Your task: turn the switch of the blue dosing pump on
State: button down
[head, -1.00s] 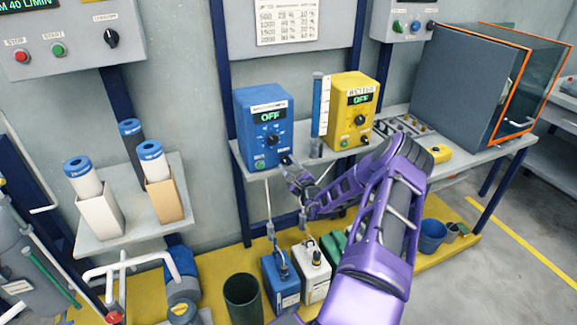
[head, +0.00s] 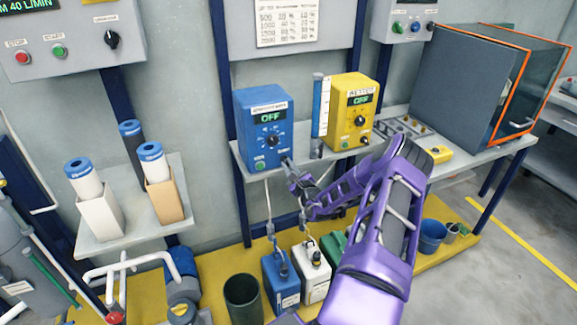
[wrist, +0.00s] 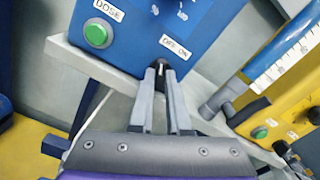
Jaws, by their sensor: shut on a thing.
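The blue dosing pump (head: 263,128) stands on the left of the wall shelf, and its display reads OFF. In the wrist view the pump's front (wrist: 165,22) shows a green DOSE button (wrist: 97,34) and an OFF ON label. Below that label is the small dark switch (wrist: 162,64) with a light lever. My gripper (wrist: 163,72) is shut on the switch lever, with its two fingertips close around it at the pump's lower right corner. In the head view my gripper (head: 289,163) reaches that corner from the right, and the fingertips hide the switch there.
A yellow pump (head: 351,110) reading OFF stands to the right, with a clear-and-blue tube (head: 320,108) between the pumps. The shelf edge (wrist: 75,58) runs just under the blue pump. Blue and white jugs (head: 312,270) stand below.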

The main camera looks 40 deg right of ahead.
jog(key=m+p, duration=0.1)
jog(key=m, duration=0.5)
jog(key=m+p, duration=0.1)
jog(key=m, duration=0.5)
jog(key=shift+m, duration=0.3)
dwell(0.4)
jog(key=c, duration=0.9)
grip_release()
jog(key=v, duration=1.7)
jog(key=shift+s+d, duration=0.1)
jog(key=shift+s, duration=0.15)
